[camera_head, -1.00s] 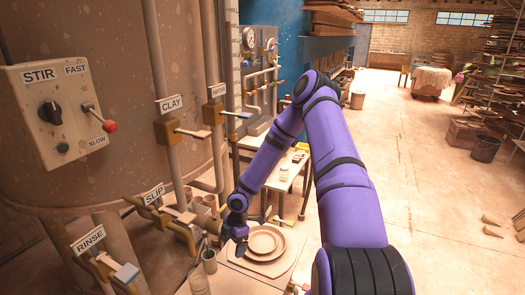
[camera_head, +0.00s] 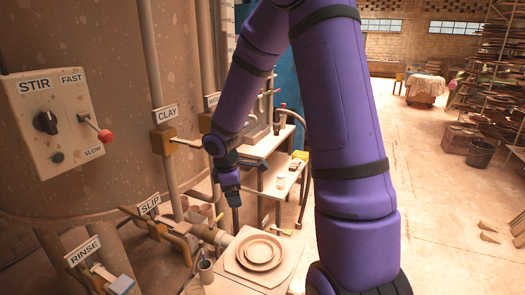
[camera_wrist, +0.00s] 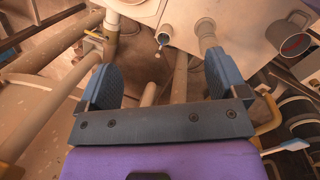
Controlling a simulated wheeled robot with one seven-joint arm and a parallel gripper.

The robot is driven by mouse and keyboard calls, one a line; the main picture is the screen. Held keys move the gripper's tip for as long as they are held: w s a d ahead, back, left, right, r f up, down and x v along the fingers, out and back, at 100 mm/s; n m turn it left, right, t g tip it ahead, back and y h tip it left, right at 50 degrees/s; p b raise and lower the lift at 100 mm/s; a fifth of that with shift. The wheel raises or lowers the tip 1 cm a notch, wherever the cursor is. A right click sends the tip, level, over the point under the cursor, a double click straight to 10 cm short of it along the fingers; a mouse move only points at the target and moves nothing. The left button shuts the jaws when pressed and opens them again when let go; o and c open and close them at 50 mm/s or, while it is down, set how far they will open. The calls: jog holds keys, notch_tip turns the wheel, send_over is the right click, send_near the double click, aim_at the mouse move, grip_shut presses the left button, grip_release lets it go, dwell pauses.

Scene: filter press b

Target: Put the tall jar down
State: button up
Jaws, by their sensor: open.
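My gripper (camera_head: 234,200) is open and points downward, raised over the bench by the pipes. In the wrist view its two blue fingers (camera_wrist: 163,78) stand wide apart with nothing held between them. I cannot tell whether either is the tall jar. Both are below and left of my gripper, apart from it.
A round plate (camera_head: 260,252) lies on a pale board right of the cups. The slip valve (camera_head: 160,225) and its pipes are close at left. A stepped shelf (camera_head: 272,184) with small jars stands behind. The floor at right is mostly open.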

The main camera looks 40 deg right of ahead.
jog(key=s+a+r+m+t, duration=0.1)
jog(key=s+a+r+m, duration=0.2)
jog(key=s+r, duration=0.5)
jog(key=s+a+r+m+t+y, duration=0.1)
jog(key=s+a+r+m, duration=0.3)
jog(key=s+r, duration=0.4)
jog(key=s+a+r+m+t+y, duration=0.1)
jog(key=s+a+r+m+t, duration=0.2)
jog(key=s+r, duration=0.5)
jog(key=shift+a+m, duration=0.25)
jog(key=shift+m, duration=0.05)
